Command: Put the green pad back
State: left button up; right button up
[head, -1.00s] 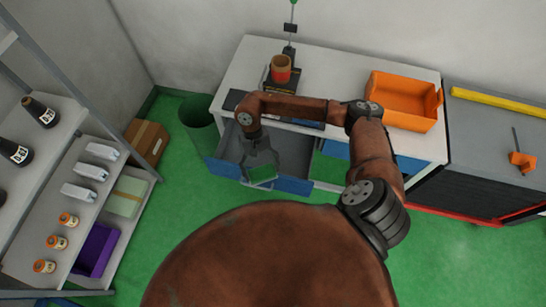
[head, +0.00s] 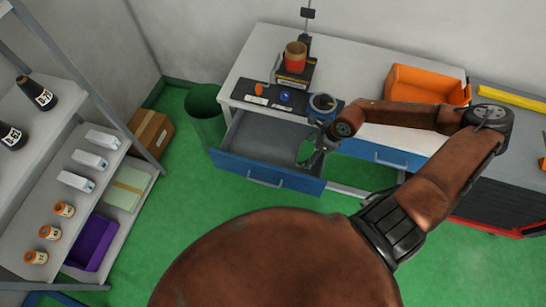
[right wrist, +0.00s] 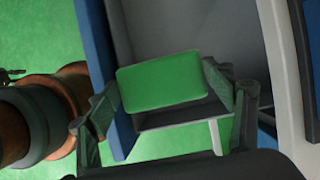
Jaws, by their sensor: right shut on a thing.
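The green pad (right wrist: 162,80) is a rounded flat rectangle, held between the fingers of my right gripper (right wrist: 165,96) in the right wrist view. In the head view the right gripper (head: 309,154) is at the right end of the open drawer (head: 265,173), and only a small part of the pad (head: 305,150) shows there. The drawer has a blue front and a grey inside that looks empty where visible. Whether the pad is inside the drawer or above it is hard to tell. My left gripper is not in view.
The white workbench (head: 345,60) carries a dark panel (head: 262,97) with small parts, a red-orange cup (head: 295,56) on a stand and an orange bin (head: 425,88). A green waste bin (head: 204,115) stands left of the drawer. A shelf rack (head: 95,190) fills the left.

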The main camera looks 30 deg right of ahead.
jog(key=shift+w+a+f, duration=0.15)
jog(key=shift+w, duration=0.15)
jog(key=w+a+f, duration=0.2)
jog(key=w, duration=0.1)
jog(key=w+a+f+b, duration=0.1)
jog(key=w+a+f, duration=0.1)
jog(key=w+f, duration=0.1)
jog(key=w+a+f+b, duration=0.1)
jog(key=w+a+f, duration=0.1)
jog(key=w+f, duration=0.1)
jog(key=shift+w+f, duration=0.1)
jog(key=shift+w, duration=0.55)
jog(key=shift+w+a+f+b, duration=0.3)
jog(key=shift+w+f+b, duration=0.15)
jog(key=shift+f, duration=0.15)
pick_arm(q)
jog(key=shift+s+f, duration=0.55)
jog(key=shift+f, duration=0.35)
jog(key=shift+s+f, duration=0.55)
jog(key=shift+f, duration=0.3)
pick_arm(e)
jog(key=shift+w+f, duration=0.1)
jog(key=shift+f, duration=1.55)
pick_arm(q)
jog(key=shift+b, duration=0.3)
pick_arm(e)
jog(key=shift+a+f, duration=0.1)
jog(key=shift+f, duration=0.05)
jog(key=o, duration=1.1)
